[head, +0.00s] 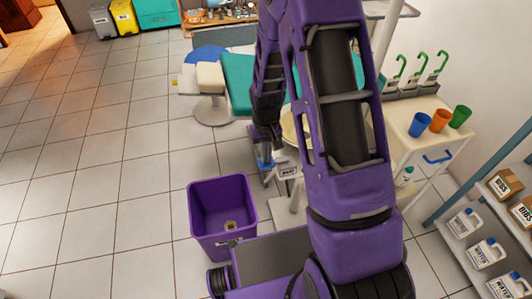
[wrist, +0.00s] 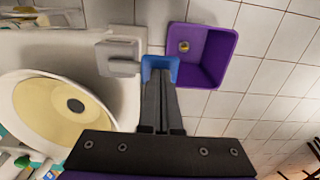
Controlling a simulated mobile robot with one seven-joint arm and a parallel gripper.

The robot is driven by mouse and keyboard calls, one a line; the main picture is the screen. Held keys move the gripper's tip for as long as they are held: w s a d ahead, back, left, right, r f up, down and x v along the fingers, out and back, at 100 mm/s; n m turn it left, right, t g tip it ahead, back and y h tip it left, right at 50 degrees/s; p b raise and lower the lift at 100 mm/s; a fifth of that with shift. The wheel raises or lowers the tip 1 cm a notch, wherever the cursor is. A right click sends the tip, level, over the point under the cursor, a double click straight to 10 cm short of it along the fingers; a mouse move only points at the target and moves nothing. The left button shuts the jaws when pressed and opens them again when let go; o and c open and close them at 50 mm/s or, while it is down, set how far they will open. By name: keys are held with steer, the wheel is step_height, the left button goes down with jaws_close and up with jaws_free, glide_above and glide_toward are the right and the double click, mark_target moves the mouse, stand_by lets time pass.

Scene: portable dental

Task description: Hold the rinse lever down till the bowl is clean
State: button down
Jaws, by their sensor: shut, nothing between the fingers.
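The rinse bowl (wrist: 60,128) is at the left of the wrist view, pale with a yellowish film inside around a dark drain (wrist: 76,105). In the head view my arm hides most of the bowl (head: 289,128). The blue rinse lever (wrist: 160,63) is beside the bowl; in the head view it shows as a small blue piece (head: 265,164) next to a labelled white block (head: 287,171). My gripper (wrist: 161,84) is shut and empty, its fingertips at the blue lever. I cannot tell whether they press on it or how far down it is.
A purple bin (head: 203,236) stands on the floor just left of my base. At right are a white cart (head: 400,108) with coloured cups (head: 440,119) and a shelf of bottles (head: 486,252). The teal dental chair (head: 237,82) is behind. The tiled floor at left is clear.

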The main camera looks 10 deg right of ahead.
steer(key=shift+a+f+b, duration=0.3)
steer(key=shift+f+b, duration=0.3)
steer(key=shift+a+f+b, duration=0.25)
steer(key=shift+f+b, duration=0.3)
steer(key=shift+r, duration=0.2)
steer(key=shift+r+p, duration=0.15)
steer(key=shift+p, duration=0.15)
stand_by(1.9)
steer(key=shift+r+p, duration=0.4)
steer(key=shift+r, duration=0.35)
steer(key=shift+r+p, duration=0.35)
step_height(320, 180, up, 13)
steer(key=p, duration=0.2)
